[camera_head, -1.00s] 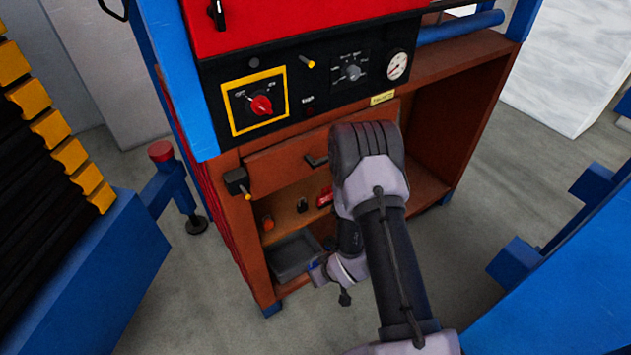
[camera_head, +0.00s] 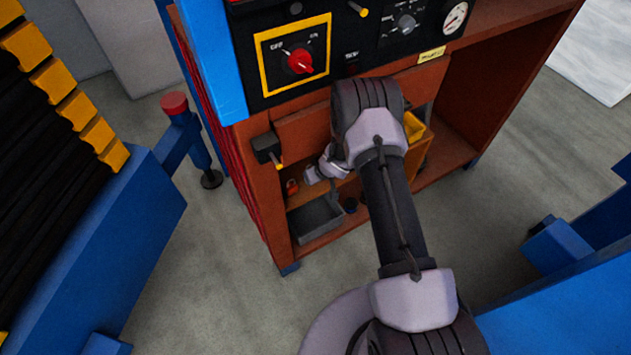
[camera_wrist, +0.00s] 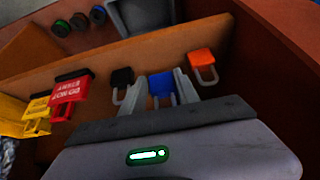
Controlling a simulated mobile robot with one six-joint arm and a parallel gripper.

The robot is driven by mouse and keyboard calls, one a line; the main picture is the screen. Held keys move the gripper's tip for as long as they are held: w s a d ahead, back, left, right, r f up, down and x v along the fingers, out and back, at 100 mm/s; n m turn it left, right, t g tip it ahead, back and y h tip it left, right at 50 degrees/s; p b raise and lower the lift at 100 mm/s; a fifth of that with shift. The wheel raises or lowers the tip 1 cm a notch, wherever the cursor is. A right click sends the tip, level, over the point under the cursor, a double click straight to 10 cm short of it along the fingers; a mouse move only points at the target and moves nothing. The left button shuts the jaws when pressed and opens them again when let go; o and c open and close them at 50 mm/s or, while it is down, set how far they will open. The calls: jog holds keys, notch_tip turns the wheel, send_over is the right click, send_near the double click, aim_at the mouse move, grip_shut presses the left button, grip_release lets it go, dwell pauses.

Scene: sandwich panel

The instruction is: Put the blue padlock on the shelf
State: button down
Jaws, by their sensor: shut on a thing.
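The blue padlock (camera_wrist: 161,82) is between the two fingers of my gripper (camera_wrist: 160,76) in the wrist view, and the gripper is shut on it. The wooden shelf (camera_wrist: 150,48) lies close under and behind it; I cannot tell whether the padlock touches the shelf. A black padlock (camera_wrist: 122,78) is just left of my fingers and an orange padlock (camera_wrist: 202,58) just right. In the head view my wrist reaches into the cabinet at shelf height, near the orange padlock (camera_head: 292,186); the fingertips and blue padlock are not clear there.
Red (camera_wrist: 71,92) and yellow (camera_wrist: 38,112) tagged items are at the left in the wrist view. A grey tray (camera_head: 315,218) sits on the cabinet floor below the shelf. A yellow bin (camera_head: 413,127) is right of my wrist. A black box with a yellow knob (camera_head: 267,148) sticks out at the left.

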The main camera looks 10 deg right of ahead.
jog(key=shift+w+f+b, duration=0.2)
jog(key=shift+f+b, duration=0.8)
jog(key=shift+f, duration=0.75)
jog(key=shift+f, duration=0.2)
jog(key=c, duration=0.9)
grip_release()
jog(key=shift+r, duration=0.1)
jog(key=shift+s+r, duration=0.1)
jog(key=shift+r, duration=0.2)
jog(key=p+v, duration=0.3)
jog(key=v, duration=0.8)
jog(key=shift+s+r+p, duration=0.15)
jog(key=shift+r+p, duration=0.1)
jog(key=shift+p, duration=0.15)
